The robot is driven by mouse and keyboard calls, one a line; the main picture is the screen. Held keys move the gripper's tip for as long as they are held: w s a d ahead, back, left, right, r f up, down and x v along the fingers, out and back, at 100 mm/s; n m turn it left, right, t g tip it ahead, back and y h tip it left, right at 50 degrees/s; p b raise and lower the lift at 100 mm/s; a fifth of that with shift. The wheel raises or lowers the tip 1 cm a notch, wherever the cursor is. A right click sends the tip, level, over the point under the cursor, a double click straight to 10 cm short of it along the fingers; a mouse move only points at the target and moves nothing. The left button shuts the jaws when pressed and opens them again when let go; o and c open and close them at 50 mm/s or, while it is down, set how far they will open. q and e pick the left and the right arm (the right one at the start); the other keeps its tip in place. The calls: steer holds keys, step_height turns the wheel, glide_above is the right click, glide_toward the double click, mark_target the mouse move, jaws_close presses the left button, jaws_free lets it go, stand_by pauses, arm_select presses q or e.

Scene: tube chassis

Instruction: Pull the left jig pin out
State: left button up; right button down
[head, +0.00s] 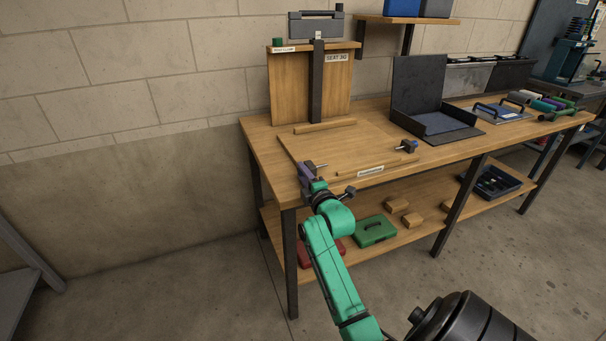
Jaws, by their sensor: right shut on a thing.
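The jig board (345,150) lies flat on the wooden workbench. At its left front corner is a purple and dark fitting with a thin grey rod, the left jig pin (319,166), pointing right. My right gripper (311,182), on the green arm, is at this corner and shut on the left jig pin. The arm and gripper hide part of the fitting, and the fingertips are too small to see clearly. My left gripper is not in view.
A wooden strip (325,126) lies at the board's back. A dark open box (425,124) stands to the right. An upright wooden panel (285,90) with a dark post rises behind. A lower shelf holds a green case (374,231) and wooden blocks.

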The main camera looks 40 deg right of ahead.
mark_target(288, 187)
steer(key=a, duration=0.1)
steer(key=w+a, duration=0.1)
steer(key=a, duration=0.1)
steer(key=a+p, duration=0.1)
steer(key=shift+w+a+f, duration=0.1)
steer(key=shift+w+a, duration=0.15)
steer(key=shift+w, duration=0.05)
steer(key=c, duration=0.9)
jaws_free()
steer(key=shift+o, duration=0.2)
steer(key=shift+a, duration=0.1)
